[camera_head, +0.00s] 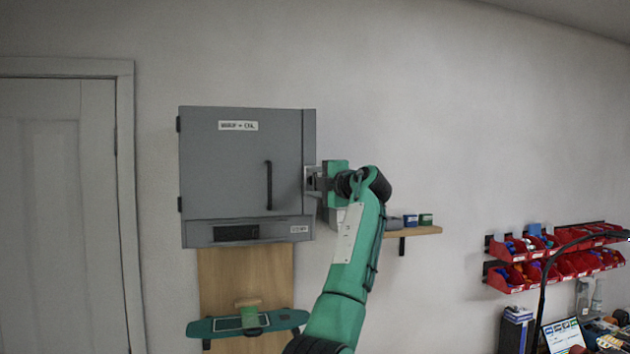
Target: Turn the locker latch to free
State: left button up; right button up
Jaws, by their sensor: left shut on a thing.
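The grey locker (225,165) hangs on the wall, its door closed, with a dark vertical bar handle (268,185) near the door's right side. My left gripper (312,179) is at the locker's right edge, level with the handle. It is shut on a small part there, which seems to be the latch; the gripper hides most of it, so its turn angle cannot be read. My right gripper is out of view.
A wooden shelf (425,231) with small boxes is behind my left arm. Below the locker, a teal board (285,319) sits before a wooden panel (217,281). Red bins (565,265) hang at right. A white door (55,200) stands at left.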

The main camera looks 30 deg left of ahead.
pick_arm(q)
jog(key=shift+f, duration=0.15)
dwell(0.3)
jog(key=o, duration=1)
jog(key=shift+s+d, duration=0.1)
jog(key=shift+d, duration=0.2)
jog(key=b+v, duration=0.6)
jog(key=v, duration=0.7)
jog(key=shift+d+r, duration=0.1)
jog(key=shift+r, duration=0.1)
jog(key=shift+f, duration=0.1)
